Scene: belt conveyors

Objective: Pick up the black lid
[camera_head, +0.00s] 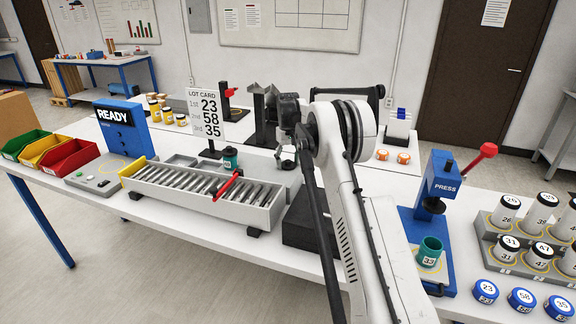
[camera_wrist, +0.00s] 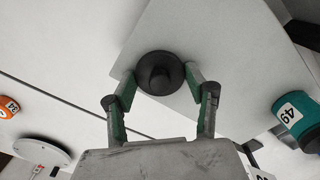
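The black lid (camera_wrist: 160,73) is round with a raised knob in its middle. In the wrist view it lies between the two fingers of my gripper (camera_wrist: 160,78), with a fingertip right at its left and right edges. I cannot tell whether the fingertips press on the rim or leave a thin gap. A light grey surface shows behind the lid. In the head view my gripper (camera_head: 287,162) is small and partly hidden by my arm, at the right end of the roller conveyor.
A green container (camera_head: 230,157) marked 49 (camera_wrist: 296,118) stands left of my gripper in the head view. The roller conveyor (camera_head: 205,222) with a red bar lies in front. A lot card (camera_head: 208,117) stands behind. A blue press (camera_head: 440,185) stands to the right.

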